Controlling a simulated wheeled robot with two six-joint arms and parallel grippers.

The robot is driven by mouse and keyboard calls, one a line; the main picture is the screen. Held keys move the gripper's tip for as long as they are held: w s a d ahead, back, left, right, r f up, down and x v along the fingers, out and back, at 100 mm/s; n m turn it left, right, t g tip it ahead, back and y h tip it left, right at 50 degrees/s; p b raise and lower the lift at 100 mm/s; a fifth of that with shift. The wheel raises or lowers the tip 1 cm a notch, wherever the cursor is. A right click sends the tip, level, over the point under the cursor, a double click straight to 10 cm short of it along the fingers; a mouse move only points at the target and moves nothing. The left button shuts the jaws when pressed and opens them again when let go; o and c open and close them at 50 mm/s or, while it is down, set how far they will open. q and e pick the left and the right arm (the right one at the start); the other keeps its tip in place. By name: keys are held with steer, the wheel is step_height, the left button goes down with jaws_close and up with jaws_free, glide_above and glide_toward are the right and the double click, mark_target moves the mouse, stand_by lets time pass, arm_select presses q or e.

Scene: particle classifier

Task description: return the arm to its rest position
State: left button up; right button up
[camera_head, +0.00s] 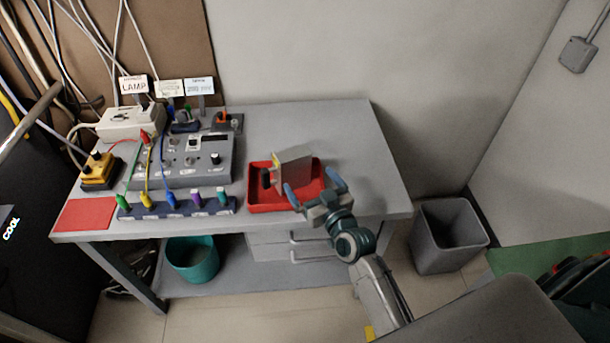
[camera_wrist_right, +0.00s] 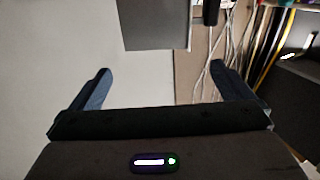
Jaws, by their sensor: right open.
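My right gripper (camera_head: 312,188) is open at the front right of the red tray (camera_head: 258,205) on the table. Its two blue-grey fingers are spread apart, and they also show in the right wrist view (camera_wrist_right: 161,75) with nothing between them. A grey box-like piece (camera_head: 293,168) with a dark knob (camera_head: 265,178) stands tilted in the tray, just beyond the fingers. The grey piece (camera_wrist_right: 155,25) shows past the fingertips at the top of the wrist view. I cannot tell from the head view whether a finger touches it. My left gripper is not in view.
A grey control box (camera_head: 185,160) with cables and a strip of coloured plugs (camera_head: 177,208) fill the table's left side. A red mat (camera_head: 85,215) lies at the front left. The table's back right is clear. A grey bin (camera_head: 446,240) and teal bin (camera_head: 193,260) stand below.

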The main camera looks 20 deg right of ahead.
steer(key=shift+s, duration=0.2)
stand_by(0.4)
steer(key=s+d+f+g+h, duration=0.1)
steer(key=s+d+f+g, duration=0.3)
steer(key=s, duration=0.6)
steer(key=s+a+f+g+h, duration=0.1)
steer(key=s+g, duration=0.4)
steer(key=s, duration=0.4)
steer(key=s+d+f+g+h, duration=0.1)
steer(key=s+d+f+g, duration=0.3)
steer(key=s, duration=0.6)
step_height(320, 180, down, 27)
steer(key=g, duration=0.3)
steer(key=s+d+f, duration=0.2)
steer(key=s+f, duration=1.5)
steer(key=f, duration=0.4)
steer(key=shift+s+m+g, duration=0.4)
